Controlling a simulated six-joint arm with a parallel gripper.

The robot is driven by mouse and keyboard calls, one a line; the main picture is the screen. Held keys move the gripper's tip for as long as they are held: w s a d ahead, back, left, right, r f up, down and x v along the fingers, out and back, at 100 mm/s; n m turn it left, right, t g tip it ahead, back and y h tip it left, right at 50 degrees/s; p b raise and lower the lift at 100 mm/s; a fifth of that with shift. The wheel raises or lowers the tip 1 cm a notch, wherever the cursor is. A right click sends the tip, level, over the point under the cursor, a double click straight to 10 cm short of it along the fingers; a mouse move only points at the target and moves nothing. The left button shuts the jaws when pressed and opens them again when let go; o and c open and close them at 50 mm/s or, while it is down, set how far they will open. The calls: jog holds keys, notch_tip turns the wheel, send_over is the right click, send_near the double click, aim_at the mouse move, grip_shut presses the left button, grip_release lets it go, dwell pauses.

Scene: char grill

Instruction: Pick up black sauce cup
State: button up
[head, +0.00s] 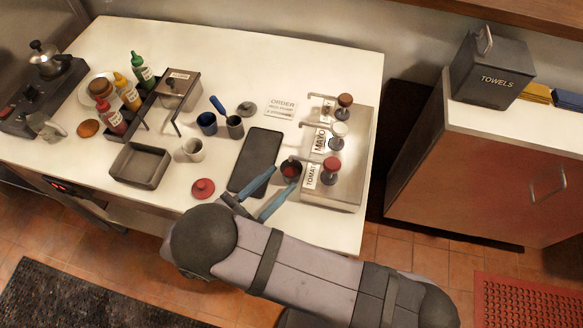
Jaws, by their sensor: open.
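A small dark cup (291,169) with red showing inside its rim stands under the tomato dispenser on the right part of the counter. A dark grey or black cup (235,128) stands upright farther back, right of a blue cup (207,123). I cannot tell for sure which dark cup is the black sauce cup. My gripper (259,188) is open and empty near the front of the counter. Its right finger reaches close to the cup by the dispenser; I cannot tell whether they touch. The arm hides part of the counter's front edge.
The dispenser station (350,180) with several pump knobs stands at the right. A black slab (256,160) lies left of it. A red lid (203,188), a beige cup (193,150) and a grey tray (140,165) are farther left.

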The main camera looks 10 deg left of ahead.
jog(key=shift+x, duration=0.85)
jog(key=c, duration=0.8)
jog(key=shift+r, duration=0.2)
jog(key=shift+r+b, duration=0.5)
jog(key=shift+r, duration=0.55)
jog(key=shift+r+b+v, duration=0.2)
jog(key=shift+b+v, duration=1.5)
jog(key=shift+v, duration=2.85)
jog(key=shift+r+b+v, duration=0.2)
jog(key=shift+b+v, duration=1.45)
jog(key=shift+v, duration=2.85)
